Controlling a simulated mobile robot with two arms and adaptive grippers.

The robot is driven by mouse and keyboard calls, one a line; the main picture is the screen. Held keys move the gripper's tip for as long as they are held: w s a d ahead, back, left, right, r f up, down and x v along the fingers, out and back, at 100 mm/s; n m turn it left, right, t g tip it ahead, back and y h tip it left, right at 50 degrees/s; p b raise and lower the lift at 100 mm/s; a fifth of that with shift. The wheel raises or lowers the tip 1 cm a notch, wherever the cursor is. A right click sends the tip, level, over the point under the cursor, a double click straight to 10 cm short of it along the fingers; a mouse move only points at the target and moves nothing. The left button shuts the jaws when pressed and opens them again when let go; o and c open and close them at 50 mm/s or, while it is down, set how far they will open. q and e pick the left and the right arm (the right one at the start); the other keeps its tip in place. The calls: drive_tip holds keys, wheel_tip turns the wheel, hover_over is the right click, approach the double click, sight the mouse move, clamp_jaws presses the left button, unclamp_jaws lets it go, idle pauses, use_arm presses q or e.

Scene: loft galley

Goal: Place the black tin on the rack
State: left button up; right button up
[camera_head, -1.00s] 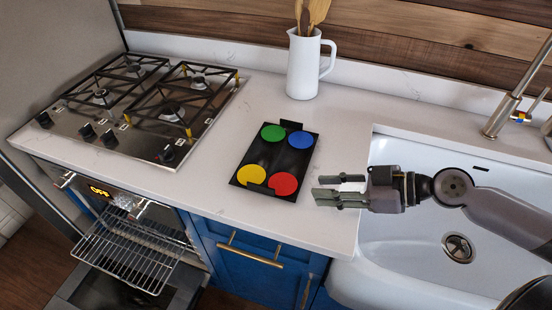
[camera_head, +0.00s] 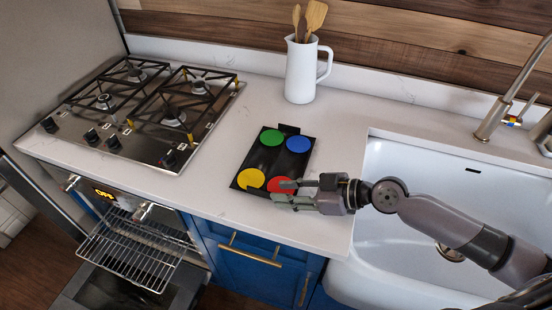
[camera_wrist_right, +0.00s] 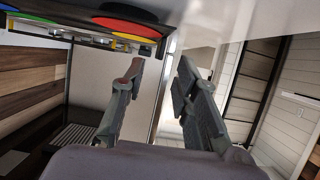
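The black tin (camera_head: 272,161) is a flat tray with green, blue, yellow and red discs. It lies on the white counter between the stove and the sink. My right gripper (camera_head: 284,191) is at its near right corner, and its fingers cover part of the red disc. In the wrist view the right gripper's fingers (camera_wrist_right: 160,78) stand apart with nothing gripped. The tin's edge (camera_wrist_right: 75,40) shows at the upper left there; contact cannot be told. The wire rack (camera_head: 138,252) sticks out of the open oven below the stove. My left gripper is out of view.
A gas stove (camera_head: 150,110) is left of the tin. A white jug with wooden utensils (camera_head: 300,70) stands behind it. The sink (camera_head: 400,170) with its tap (camera_head: 500,105) is at the right. The counter's front edge (camera_head: 240,217) is clear.

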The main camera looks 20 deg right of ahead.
sight(268, 192)
drive_tip(key=shift+w+a+r, duration=0.1)
drive_tip(key=shift+w+a, duration=0.1)
drive_tip(key=shift+a, duration=0.05)
drive_tip(key=p+x, duration=0.3)
drive_tip(key=x, duration=0.1)
drive_tip(key=shift+w+r, duration=0.15)
drive_tip(key=shift+r, duration=0.05)
drive_tip(key=shift+w+a+f, duration=0.15)
drive_tip(key=shift+a+f, duration=0.1)
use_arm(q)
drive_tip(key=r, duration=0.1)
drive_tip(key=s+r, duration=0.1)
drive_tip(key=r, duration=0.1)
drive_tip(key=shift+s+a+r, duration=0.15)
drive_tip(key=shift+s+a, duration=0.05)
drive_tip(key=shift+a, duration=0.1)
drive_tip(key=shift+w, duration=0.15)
use_arm(e)
clamp_jaws()
